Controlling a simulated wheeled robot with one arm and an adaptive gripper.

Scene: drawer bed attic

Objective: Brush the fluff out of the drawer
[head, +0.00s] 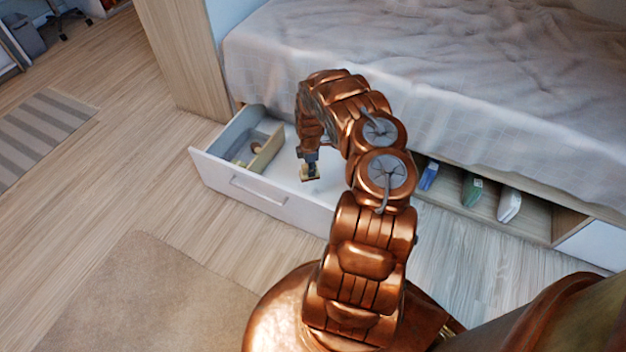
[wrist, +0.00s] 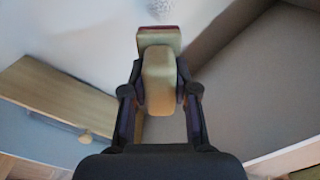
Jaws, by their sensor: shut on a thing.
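The white drawer (head: 262,191) is pulled out from under the bed. A wooden divider (head: 266,151) cuts off its left compartment; the divider also shows in the wrist view (wrist: 58,88). My gripper (head: 309,164) is over the wider part, right of the divider. It is shut on a tan, wooden-looking brush (head: 309,174). In the wrist view the brush (wrist: 160,80) sits between the fingers, with a reddish strip at its far end. I cannot tell whether the brush touches the drawer floor.
A small brown thing (head: 257,148) lies in the left compartment. The bed (head: 430,90) rises behind the drawer. Blue, green and white shoe-like things (head: 472,190) stand in the open space under the bed at the right.

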